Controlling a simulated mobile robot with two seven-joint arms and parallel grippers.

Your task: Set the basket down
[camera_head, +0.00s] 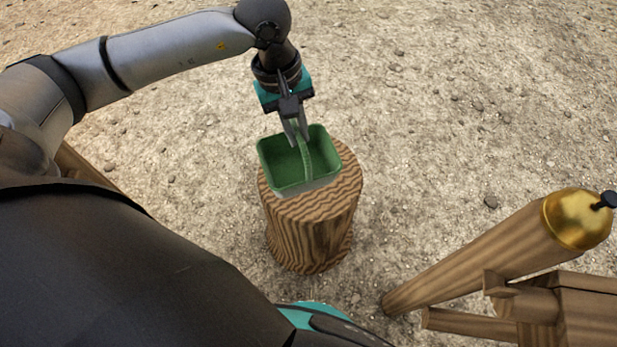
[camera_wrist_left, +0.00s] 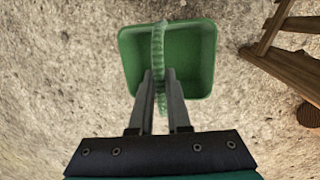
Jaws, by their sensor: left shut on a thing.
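A green open-topped basket (camera_head: 275,165) with a curved green handle (camera_head: 307,160) appears empty. My left gripper (camera_head: 296,140) points down from above, shut on the handle; the left wrist view also shows its fingers (camera_wrist_left: 158,88) on either side of the handle (camera_wrist_left: 159,45). In the head view the basket overlaps the back left of a wooden stump's top (camera_head: 325,203). In the left wrist view, ground shows around the basket (camera_wrist_left: 205,60). I cannot tell whether its base touches the stump. My right gripper is not in view.
A wooden frame (camera_head: 565,305) and a slanted post with a gold cap (camera_head: 577,220) stand at the lower right. Wooden beams (camera_wrist_left: 285,60) show at the right of the left wrist view. Pebbly ground (camera_head: 470,100) is open behind and right of the stump.

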